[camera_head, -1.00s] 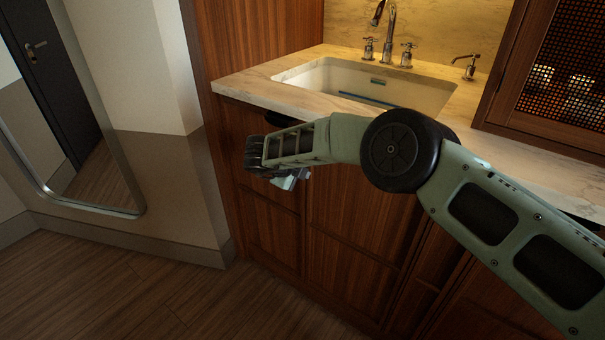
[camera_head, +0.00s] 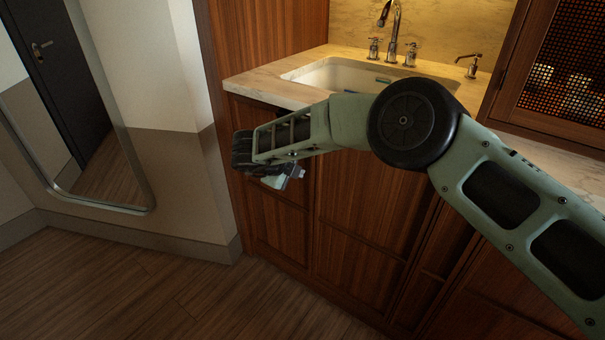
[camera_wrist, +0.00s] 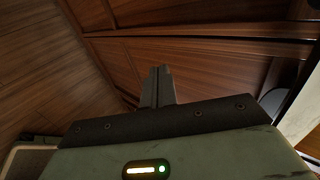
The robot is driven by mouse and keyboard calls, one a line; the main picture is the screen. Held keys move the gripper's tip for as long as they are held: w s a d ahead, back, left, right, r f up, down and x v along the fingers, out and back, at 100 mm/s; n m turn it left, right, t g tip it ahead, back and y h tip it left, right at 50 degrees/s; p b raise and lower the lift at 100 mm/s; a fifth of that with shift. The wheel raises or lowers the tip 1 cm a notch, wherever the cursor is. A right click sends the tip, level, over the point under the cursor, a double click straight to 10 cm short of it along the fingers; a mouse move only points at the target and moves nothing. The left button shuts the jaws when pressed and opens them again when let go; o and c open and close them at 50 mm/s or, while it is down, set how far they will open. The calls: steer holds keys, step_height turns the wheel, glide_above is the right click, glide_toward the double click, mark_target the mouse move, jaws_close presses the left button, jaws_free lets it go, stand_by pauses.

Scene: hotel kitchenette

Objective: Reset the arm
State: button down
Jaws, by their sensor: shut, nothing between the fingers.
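My arm stretches from the lower right of the head view across the front of the sink counter. My gripper (camera_head: 284,178) hangs at its far end, in front of the wooden cabinet doors, partly hidden by the wrist. In the wrist view my gripper (camera_wrist: 158,74) shows its fingers together, with nothing between them. The fingers point toward the cabinet front and look apart from it, though the exact gap is hard to tell.
The marble counter (camera_head: 256,88) with its sink (camera_head: 345,76) and tap stands behind my arm. Wooden cabinet doors (camera_head: 355,250) fill the area below. A mesh-front cabinet (camera_head: 570,90) stands at right. A mirror (camera_head: 105,180) leans at left. The wooden floor (camera_head: 130,285) at lower left is clear.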

steer(key=s+a+r+n+t+y+p, duration=0.1)
steer(key=a+r+n+t+y, duration=0.2)
steer(key=r, duration=0.5)
steer(key=s+a+r+n+t+y+p, duration=0.1)
steer(key=a+r+n+y+p, duration=0.2)
steer(key=r, duration=0.6)
steer(key=s+a+r+n+g+y+p, duration=0.1)
steer(key=s+a+r+n+g+y, duration=0.15)
steer(key=s+r+n+y, duration=0.55)
steer(key=s+d+r+n+g+h+p, duration=0.1)
steer(key=s+d+r+n+g, duration=0.2)
steer(key=s+n, duration=0.4)
steer(key=s+d+n+g+h+p, duration=0.15)
steer(key=s+d+n, duration=0.25)
steer(key=s, duration=0.4)
steer(key=s+d+f+n+g+h+p, duration=0.1)
steer(key=s+d+n+g+h, duration=0.1)
steer(key=s+d, duration=0.6)
steer(key=s+d+f+n+g+h+p, duration=0.1)
steer(key=s+d+f+n+g+h, duration=0.1)
steer(key=s+d, duration=0.7)
steer(key=d+n+g+h, duration=0.1)
steer(key=d+n+h, duration=0.1)
steer(key=d, duration=0.4)
steer(key=shift+n+p, duration=0.3)
steer(key=shift+n, duration=0.2)
